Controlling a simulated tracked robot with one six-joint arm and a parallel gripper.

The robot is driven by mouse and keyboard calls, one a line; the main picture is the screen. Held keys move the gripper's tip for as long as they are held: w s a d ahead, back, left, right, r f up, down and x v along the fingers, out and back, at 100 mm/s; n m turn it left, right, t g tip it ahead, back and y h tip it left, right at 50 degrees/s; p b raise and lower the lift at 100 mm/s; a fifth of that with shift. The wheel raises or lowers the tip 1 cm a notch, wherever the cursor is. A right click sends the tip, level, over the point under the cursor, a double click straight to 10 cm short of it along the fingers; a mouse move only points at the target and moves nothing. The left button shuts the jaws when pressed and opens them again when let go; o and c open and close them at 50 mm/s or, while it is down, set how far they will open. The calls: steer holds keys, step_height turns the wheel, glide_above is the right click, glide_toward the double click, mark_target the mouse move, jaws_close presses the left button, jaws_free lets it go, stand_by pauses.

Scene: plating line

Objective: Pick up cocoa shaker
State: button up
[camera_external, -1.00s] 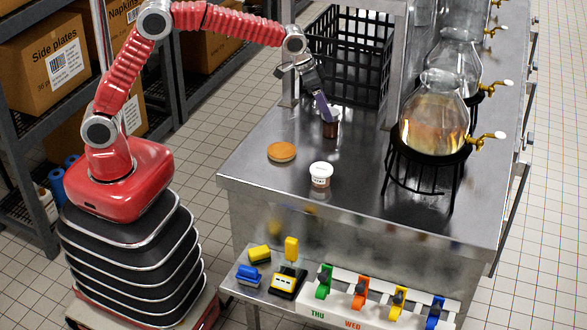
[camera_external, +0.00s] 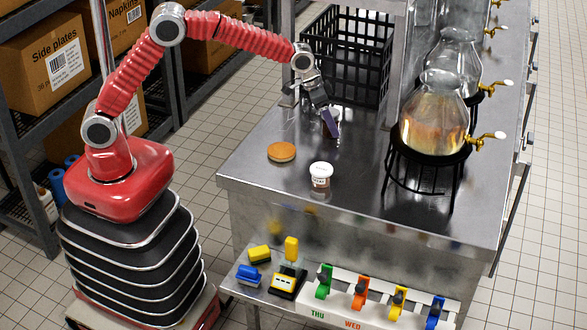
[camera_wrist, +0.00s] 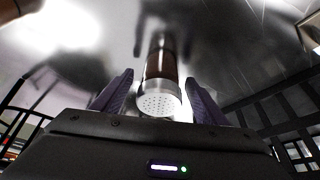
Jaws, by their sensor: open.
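The cocoa shaker (camera_wrist: 160,62) is a brown cylinder with a silver perforated lid, standing on the steel counter. In the wrist view it lies in line with the gap between my two purple fingers, with free space visible on both sides. My gripper (camera_external: 331,124) is open and points down at the shaker's spot on the counter. In the external view my gripper hides most of the shaker. I cannot tell exactly how far the fingers reach down beside it.
A white-lidded jar (camera_external: 321,174) stands nearer the front edge, with a round tan biscuit or bun (camera_external: 281,151) to its left. A black crate (camera_external: 352,50) is behind my gripper. Glass flasks (camera_external: 434,112) on black stands line the right side.

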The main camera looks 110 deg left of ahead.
steer(key=shift+c, duration=0.3)
steer(key=c, duration=1.2)
step_height(320, 180, up, 10)
stand_by(0.6)
